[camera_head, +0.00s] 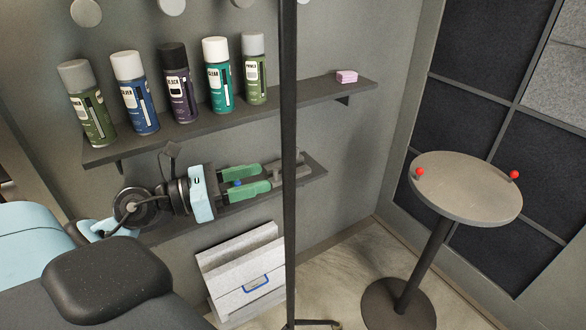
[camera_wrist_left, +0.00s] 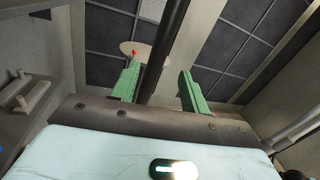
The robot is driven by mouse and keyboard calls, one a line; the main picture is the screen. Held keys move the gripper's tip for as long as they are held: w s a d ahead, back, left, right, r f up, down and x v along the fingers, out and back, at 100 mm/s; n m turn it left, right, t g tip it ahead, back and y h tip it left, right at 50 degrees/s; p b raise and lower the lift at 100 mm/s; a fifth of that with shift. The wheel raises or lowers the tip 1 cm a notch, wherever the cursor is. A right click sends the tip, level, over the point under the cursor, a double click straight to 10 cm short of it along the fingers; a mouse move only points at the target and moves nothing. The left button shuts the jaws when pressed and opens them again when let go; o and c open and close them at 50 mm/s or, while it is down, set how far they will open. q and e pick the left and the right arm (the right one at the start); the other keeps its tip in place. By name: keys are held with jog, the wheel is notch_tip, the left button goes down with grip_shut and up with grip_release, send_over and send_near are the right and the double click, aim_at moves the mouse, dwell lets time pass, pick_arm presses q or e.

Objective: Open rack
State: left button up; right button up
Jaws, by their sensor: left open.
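No thing in view is clearly marked as the rack. A pale grey slatted unit (camera_head: 240,272) with a blue handle (camera_head: 256,284) stands low against the wall, partly hidden behind a dark upright pole (camera_head: 289,225). My left gripper (camera_head: 266,178) is open, with green fingers pointing right towards the pole, above the slatted unit and apart from its handle. In the left wrist view the pole (camera_wrist_left: 165,50) passes between the open green fingers (camera_wrist_left: 158,70) in the picture. I cannot tell whether it touches them. My right gripper is not in view.
Several spray cans (camera_head: 177,84) and a pink block (camera_head: 346,77) stand on an upper wall shelf (camera_head: 300,98). A lower shelf (camera_head: 312,174) lies behind my left gripper. A round table (camera_head: 466,188) with two red balls stands at right. Floor between the pole and table is clear.

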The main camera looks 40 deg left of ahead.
aim_at(290, 166)
pick_arm(q)
jog(key=shift+m, duration=0.6)
jog(key=shift+r+p+x, duration=0.1)
jog(key=shift+p+x, duration=0.5)
jog(key=shift+x, duration=1.4)
jog(key=shift+r+p+x, duration=0.15)
jog(key=shift+p+x, duration=0.4)
jog(key=shift+x, duration=1.4)
jog(key=shift+a, duration=0.1)
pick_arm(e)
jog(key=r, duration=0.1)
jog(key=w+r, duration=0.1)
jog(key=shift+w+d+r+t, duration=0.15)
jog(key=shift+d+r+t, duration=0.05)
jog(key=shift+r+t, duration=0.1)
pick_arm(q)
grip_shut()
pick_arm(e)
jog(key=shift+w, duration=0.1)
